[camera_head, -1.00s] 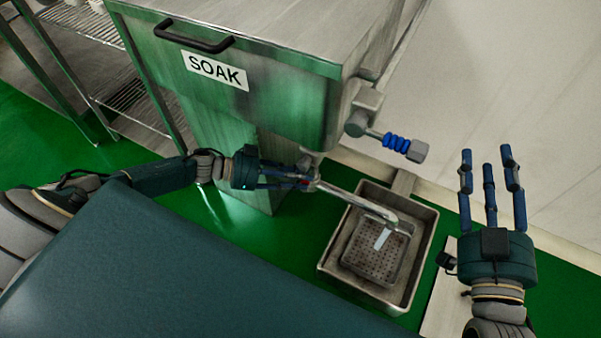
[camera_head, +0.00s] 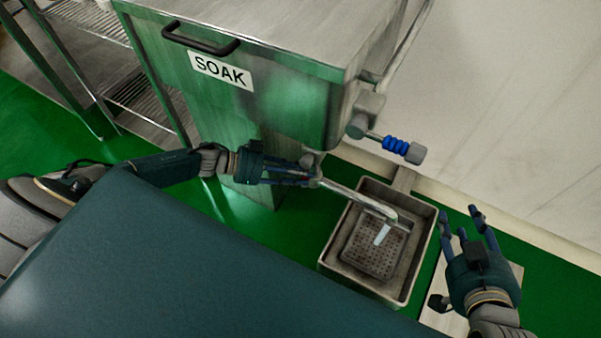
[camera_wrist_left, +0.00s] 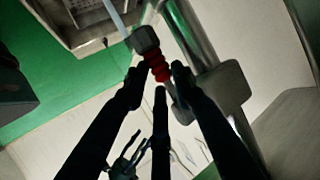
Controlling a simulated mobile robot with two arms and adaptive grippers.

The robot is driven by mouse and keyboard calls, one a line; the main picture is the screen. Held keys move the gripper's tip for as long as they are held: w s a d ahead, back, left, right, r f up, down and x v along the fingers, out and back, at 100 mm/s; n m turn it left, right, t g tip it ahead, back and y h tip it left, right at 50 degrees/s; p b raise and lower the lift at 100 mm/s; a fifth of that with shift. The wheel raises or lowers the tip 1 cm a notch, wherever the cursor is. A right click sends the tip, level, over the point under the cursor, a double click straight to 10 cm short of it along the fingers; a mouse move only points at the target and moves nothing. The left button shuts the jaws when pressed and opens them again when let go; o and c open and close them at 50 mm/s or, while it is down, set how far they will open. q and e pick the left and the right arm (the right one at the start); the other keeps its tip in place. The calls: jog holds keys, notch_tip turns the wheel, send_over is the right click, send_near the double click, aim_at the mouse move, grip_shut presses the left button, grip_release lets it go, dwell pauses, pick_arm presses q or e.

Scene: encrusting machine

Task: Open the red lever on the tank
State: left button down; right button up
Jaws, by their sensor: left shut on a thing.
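The steel tank (camera_head: 250,110) with the SOAK label stands at the top centre in the head view. The red lever (camera_wrist_left: 157,67) with its grey end shows in the left wrist view, beside the tank's outlet pipe (camera_wrist_left: 188,30). My left gripper (camera_head: 306,178) is at the valve below the tank, its fingers shut around the red lever. The fingers hide most of the lever in the head view. The fingertips of my left gripper (camera_wrist_left: 160,80) touch the red grip. My right gripper (camera_head: 467,222) is open and empty, right of the basin.
The spout (camera_head: 360,201) reaches over a steel basin (camera_head: 330,250) with a perforated tray (camera_head: 362,262); a pale strip hangs below its end. A blue-gripped lever (camera_head: 396,145) sticks out from the tank's right side. Wire shelving (camera_head: 140,95) stands left.

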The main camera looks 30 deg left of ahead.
pick_arm(q)
jog(key=c, duration=1.4)
grip_release()
jog(key=v, duration=1.2)
jog(key=shift+r, duration=0.1)
